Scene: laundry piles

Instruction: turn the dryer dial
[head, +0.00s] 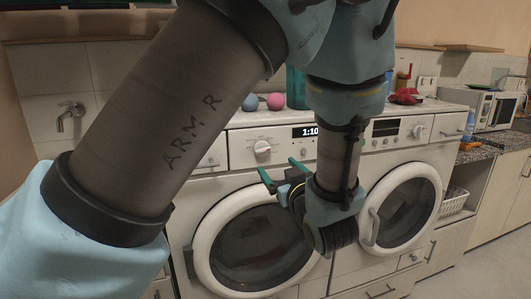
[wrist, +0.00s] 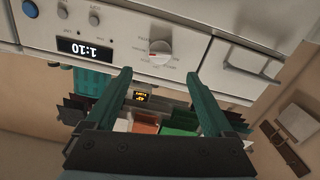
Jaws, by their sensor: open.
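Two white front-loading machines stand side by side; nothing readable tells which one is the dryer. The left machine (head: 238,151) has a round white dial (head: 262,147) left of its lit "1:10" display. My gripper (head: 280,169) is open and empty, its green fingers just below and in front of that dial. In the wrist view the picture is upside down, and the dial (wrist: 160,51) with a red mark lies just beyond and between the fingertips (wrist: 159,75). The fingers appear apart from it. The right machine (head: 445,127) has its own dial (head: 418,131).
The left machine's round door (head: 205,245) is closed below my gripper. Blue (head: 250,102) and pink (head: 276,101) balls and a teal container (head: 295,88) sit on top. A white basket (head: 454,200) and a microwave (head: 495,109) are at the right. My arm hides part of the scene.

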